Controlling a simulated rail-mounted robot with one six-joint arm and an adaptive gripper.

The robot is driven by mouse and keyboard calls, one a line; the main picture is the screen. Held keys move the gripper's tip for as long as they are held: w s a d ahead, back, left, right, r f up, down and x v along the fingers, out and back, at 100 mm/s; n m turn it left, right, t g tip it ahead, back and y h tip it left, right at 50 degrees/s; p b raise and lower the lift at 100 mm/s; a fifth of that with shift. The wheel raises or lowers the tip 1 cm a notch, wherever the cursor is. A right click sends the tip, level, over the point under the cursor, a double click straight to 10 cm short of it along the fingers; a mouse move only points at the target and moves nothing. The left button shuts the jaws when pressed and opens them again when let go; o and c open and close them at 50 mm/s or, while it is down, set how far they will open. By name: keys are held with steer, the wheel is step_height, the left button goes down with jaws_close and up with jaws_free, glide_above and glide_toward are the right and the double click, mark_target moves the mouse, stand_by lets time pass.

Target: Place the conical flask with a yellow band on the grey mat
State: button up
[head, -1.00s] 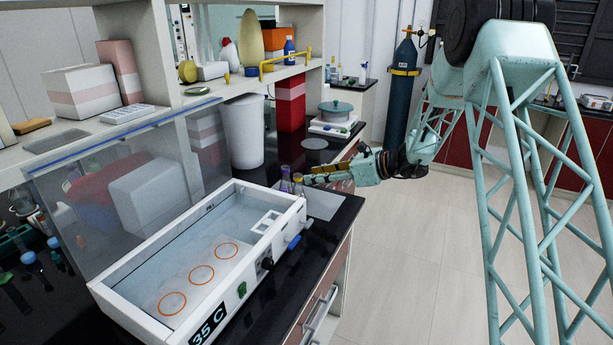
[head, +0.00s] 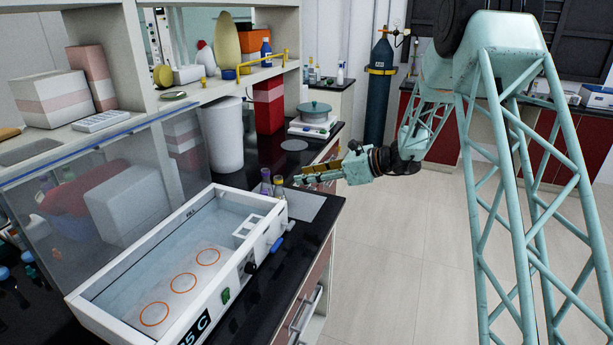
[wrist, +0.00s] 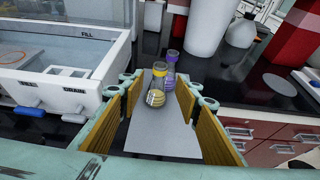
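The conical flask with a yellow band (head: 279,187) stands upright on the worktop beside the white water bath. In the wrist view the yellow-banded flask (wrist: 157,90) is ahead, between the fingertips in the picture. A similar flask with a purple band (wrist: 171,68) stands close behind it; it also shows in the head view (head: 266,186). My gripper (wrist: 160,95) is open and empty; in the head view my gripper (head: 297,181) is just right of the flasks. A rectangular grey sheet (wrist: 160,138) lies under and before the flasks. A round grey mat (head: 294,145) lies bare further back.
The water bath (head: 245,262) is a near obstacle left of the flasks. A white cylindrical container (head: 222,138), a red box (head: 268,106) and a balance with a pot (head: 313,124) stand behind. Black worktop around the round mat is clear.

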steer(key=shift+r, duration=0.1)
stand_by(0.3)
steer(key=s+r+n+g+h, duration=0.1)
steer(key=s+r+n, duration=0.4)
steer(key=s, duration=0.6)
steer(key=s+r+n+g+h, duration=0.25)
steer(key=s+r, duration=0.45)
steer(key=s, duration=0.4)
steer(key=s+r+n+g+h, duration=0.1)
steer(key=s+r+n, duration=0.4)
steer(key=s, duration=0.6)
steer(key=s+d+r+n+t+h, duration=0.1)
steer(key=s+d+n+h, duration=0.1)
steer(key=s+d, duration=0.4)
steer(key=s+d+r+n+t+h, duration=0.1)
steer(key=s+d+n+h, duration=0.2)
steer(key=s, duration=1.3)
steer(key=s+d+r+n+t+h, duration=0.1)
steer(key=s+d+n+h, duration=0.1)
steer(key=s+d+n, duration=0.3)
steer(key=shift+s+d+h, duration=0.35)
steer(key=shift+s+d, duration=1.7)
steer(key=shift+s, duration=1.2)
